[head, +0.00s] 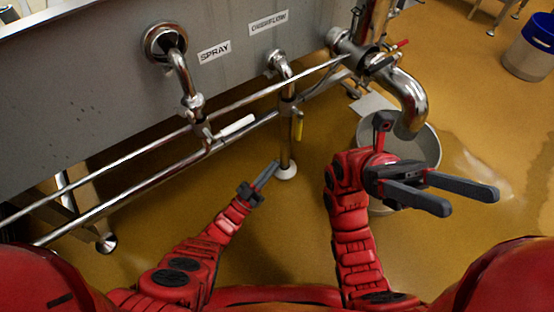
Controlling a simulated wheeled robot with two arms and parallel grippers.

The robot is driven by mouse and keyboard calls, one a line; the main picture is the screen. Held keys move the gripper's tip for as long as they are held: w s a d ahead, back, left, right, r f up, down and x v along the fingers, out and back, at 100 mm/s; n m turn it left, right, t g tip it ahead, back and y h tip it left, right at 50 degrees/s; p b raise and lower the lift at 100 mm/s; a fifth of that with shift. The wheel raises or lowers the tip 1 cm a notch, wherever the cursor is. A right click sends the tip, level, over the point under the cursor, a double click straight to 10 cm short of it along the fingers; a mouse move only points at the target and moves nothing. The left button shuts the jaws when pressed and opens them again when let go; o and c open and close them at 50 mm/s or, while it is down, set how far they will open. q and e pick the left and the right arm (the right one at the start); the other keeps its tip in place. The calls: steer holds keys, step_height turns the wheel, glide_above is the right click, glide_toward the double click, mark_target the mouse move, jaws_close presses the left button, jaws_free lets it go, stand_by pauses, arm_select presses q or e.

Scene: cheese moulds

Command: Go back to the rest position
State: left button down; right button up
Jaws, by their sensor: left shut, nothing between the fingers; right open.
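My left gripper (268,175) is in the head view at lower centre, shut and empty. It points up toward the steel machine, and its fingertips appear close to the vertical pipe leg (285,150); I cannot tell if they touch. My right gripper (474,199) is at the right, open and empty, its two dark fingers pointing right. The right arm stands upright in front of a grey bucket (425,143) and hides part of it.
A steel tank (90,100) with SPRAY (214,51) and OVERFLOW (268,22) labels fills the upper left. Pipe rails (150,153) run along it. A curved outlet pipe (412,100) ends over the bucket. A blue-topped bin (530,50) stands far right. Open floor lies at right.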

arm_select(q)
steer(key=shift+s+a+f+b, duration=0.25)
steer(key=shift+s+a+f, duration=0.15)
steer(key=shift+f, duration=0.2)
steer(key=shift+s+a+f+b, duration=0.25)
steer(key=shift+s+a+f, duration=0.15)
steer(key=shift+f, duration=0.2)
arm_select(e)
steer(key=s+d+n+t+h, duration=0.3)
steer(key=s+d+t, duration=0.1)
steer(key=s+t, duration=0.1)
steer(key=shift+s+d+t, duration=0.15)
steer(key=shift+s+t, duration=0.05)
steer(key=shift+t, duration=0.4)
